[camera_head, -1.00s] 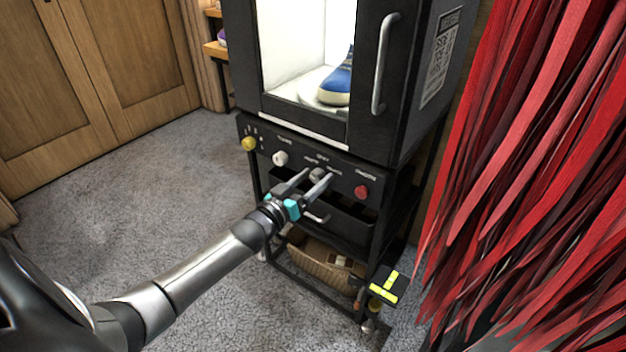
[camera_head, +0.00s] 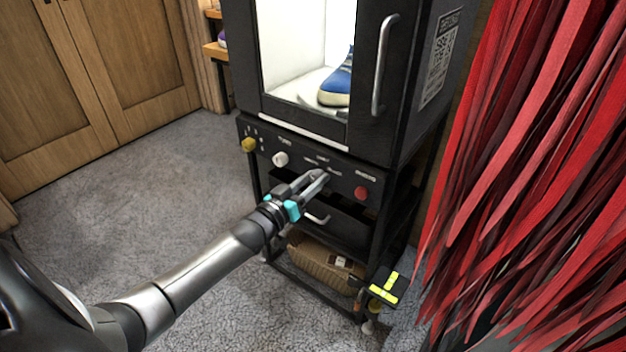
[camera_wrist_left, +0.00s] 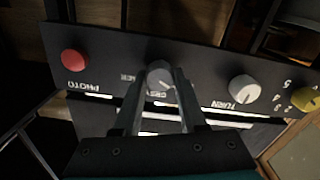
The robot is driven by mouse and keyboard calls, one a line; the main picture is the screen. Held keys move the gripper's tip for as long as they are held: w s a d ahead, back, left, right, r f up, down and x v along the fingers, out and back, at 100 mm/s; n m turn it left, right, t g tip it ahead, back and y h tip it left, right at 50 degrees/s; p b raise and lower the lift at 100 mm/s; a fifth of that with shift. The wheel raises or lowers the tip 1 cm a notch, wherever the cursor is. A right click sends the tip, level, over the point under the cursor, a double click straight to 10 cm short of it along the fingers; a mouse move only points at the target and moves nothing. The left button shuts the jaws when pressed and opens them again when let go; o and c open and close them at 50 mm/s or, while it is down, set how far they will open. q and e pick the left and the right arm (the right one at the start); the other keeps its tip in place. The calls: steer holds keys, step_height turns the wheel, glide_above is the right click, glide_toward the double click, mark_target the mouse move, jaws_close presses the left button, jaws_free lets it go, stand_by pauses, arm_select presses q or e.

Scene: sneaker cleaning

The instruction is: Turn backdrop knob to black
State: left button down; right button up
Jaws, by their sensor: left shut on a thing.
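The black control panel (camera_head: 262,146) of the photo cabinet carries a yellow knob, a white knob, a grey backdrop knob and a red button. The backdrop knob (camera_wrist_left: 159,76) shows in the left wrist view between the fingertips, under a label that is partly hidden. In the head view my gripper covers most of it. My left gripper (camera_head: 318,176) reaches the panel with its fingers closed on this knob; it also shows in the left wrist view (camera_wrist_left: 158,88). Which way the knob points is hard to tell. My right gripper is out of view.
The white knob (camera_head: 280,159) and yellow knob (camera_head: 248,145) are left of my gripper, the red button (camera_head: 361,193) right. A blue sneaker (camera_head: 337,86) stands in the lit box above. A drawer and basket (camera_head: 322,266) are below. Red strips (camera_head: 520,150) hang at the right.

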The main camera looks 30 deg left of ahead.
arm_select(q)
steer(key=shift+r+m+p, duration=0.1)
steer(key=shift+m+p, duration=0.6)
steer(key=shift+m, duration=0.4)
steer(key=m+p, duration=0.1)
steer(key=m, duration=0.2)
steer(key=shift+m, duration=0.3)
steer(key=m+p, duration=0.1)
steer(key=m, duration=0.2)
steer(key=shift+d+m, duration=0.1)
steer(key=shift+m, duration=0.2)
steer(key=m, duration=0.2)
steer(key=shift+m, duration=0.4)
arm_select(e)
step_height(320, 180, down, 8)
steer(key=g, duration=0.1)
arm_select(q)
steer(key=shift+f+m+b, duration=0.15)
steer(key=shift+m+b, duration=0.25)
steer(key=shift+m, duration=2.55)
steer(key=shift+f+m+b, duration=0.1)
steer(key=shift+m+b, duration=0.3)
steer(key=shift+m, duration=2.55)
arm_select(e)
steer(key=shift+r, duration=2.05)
